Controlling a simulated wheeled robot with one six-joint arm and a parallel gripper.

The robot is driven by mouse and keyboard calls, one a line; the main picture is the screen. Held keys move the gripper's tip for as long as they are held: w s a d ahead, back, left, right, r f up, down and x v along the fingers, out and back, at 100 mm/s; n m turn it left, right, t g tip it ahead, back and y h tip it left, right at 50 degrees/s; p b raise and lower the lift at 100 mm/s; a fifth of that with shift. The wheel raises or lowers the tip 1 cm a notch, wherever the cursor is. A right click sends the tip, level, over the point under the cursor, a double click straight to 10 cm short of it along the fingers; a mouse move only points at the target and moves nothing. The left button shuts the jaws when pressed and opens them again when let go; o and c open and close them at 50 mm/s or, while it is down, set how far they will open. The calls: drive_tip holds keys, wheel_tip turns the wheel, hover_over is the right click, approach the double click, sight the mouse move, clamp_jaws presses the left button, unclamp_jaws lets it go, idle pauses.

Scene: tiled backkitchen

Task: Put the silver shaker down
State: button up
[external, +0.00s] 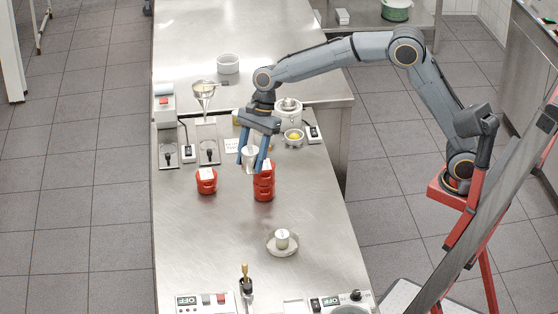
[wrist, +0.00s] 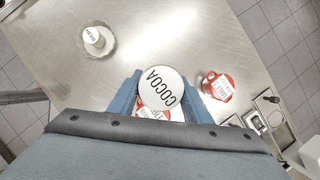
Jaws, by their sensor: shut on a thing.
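The silver shaker (external: 249,157) is between the two blue fingers of my gripper (external: 252,166), which is shut on it. In the wrist view its round white top reads COCOA (wrist: 160,92), with the fingers on either side of it. Its lower part and base are hidden, so I cannot tell how far it is above the counter.
Another red container (external: 206,182) stands to the left, with a white label. Devices, a funnel stand (external: 204,92) and a bowl (external: 293,138) crowd the back. The counter (external: 215,240) is bare at front left.

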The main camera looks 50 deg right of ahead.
drive_tip(key=s+d, duration=0.1)
drive_tip(key=d, duration=3.4)
wheel_tip(320, 180, down, 11)
drive_tip(key=shift+s+r+p, duration=0.15)
drive_tip(key=shift+r+p, duration=0.05)
drive_tip(key=shift+p, duration=0.45)
drive_tip(key=shift+f+p, duration=0.4)
drive_tip(key=shift+f, duration=1.75)
drive_tip(key=o, duration=1.2)
drive_tip(key=shift+f, duration=0.1)
drive_tip(key=shift+c, duration=0.2)
